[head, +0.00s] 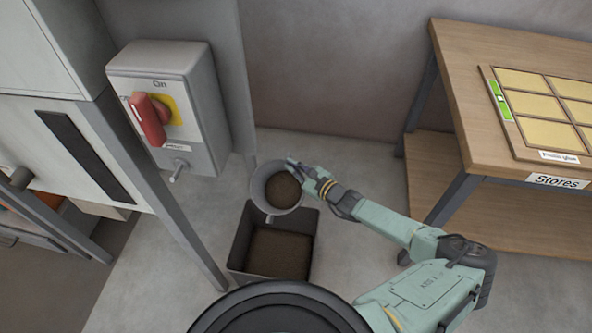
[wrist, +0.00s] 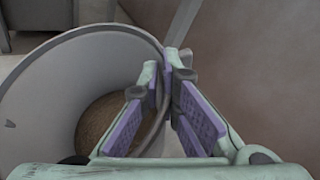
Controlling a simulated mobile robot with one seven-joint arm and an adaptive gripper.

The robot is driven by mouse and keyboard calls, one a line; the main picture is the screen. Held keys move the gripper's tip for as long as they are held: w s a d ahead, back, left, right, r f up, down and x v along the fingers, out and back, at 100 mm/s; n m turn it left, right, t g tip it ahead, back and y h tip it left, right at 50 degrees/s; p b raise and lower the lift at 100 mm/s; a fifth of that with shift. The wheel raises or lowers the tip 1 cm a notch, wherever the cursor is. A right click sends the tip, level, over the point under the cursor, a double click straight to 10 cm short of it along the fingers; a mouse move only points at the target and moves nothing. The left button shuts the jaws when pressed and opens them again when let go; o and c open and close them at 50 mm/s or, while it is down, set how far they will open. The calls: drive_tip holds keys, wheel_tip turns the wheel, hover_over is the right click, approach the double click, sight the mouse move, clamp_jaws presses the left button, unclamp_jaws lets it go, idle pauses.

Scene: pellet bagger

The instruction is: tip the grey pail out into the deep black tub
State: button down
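The grey pail (head: 258,186) hangs above the far end of the deep black tub (head: 240,238), its open mouth facing up toward the head camera. Brown pellets lie inside the pail. The tub stands on the floor and also has brown pellets across its bottom. My gripper (head: 296,169) is at the pail's upper right rim. In the wrist view the purple-padded fingers (wrist: 163,78) close on the rim of the pail (wrist: 40,90), one on each side of its wall. The pail's underside is hidden, and I cannot tell whether it is tilted.
A grey switch box (head: 195,110) with a red handle (head: 148,118) is fixed to the machine post left of the pail. A wooden Stores bench (head: 455,60) with a lower shelf stands at the right. Bare floor (head: 345,150) lies between them.

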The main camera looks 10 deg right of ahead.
drive_tip(key=s+a+f+n+t+y+b, duration=0.1)
drive_tip(key=s+a+f+n+y+b, duration=0.1)
drive_tip(key=s+n+b, duration=0.5)
drive_tip(key=s+a+f+n+t+y+b, duration=0.2)
drive_tip(key=s+a+n+y+b, duration=0.3)
drive_tip(key=s+n+b, duration=0.3)
drive_tip(key=shift+s+a+f+b, duration=0.45)
drive_tip(key=shift+s+a+b, duration=0.2)
drive_tip(key=shift+s, duration=0.35)
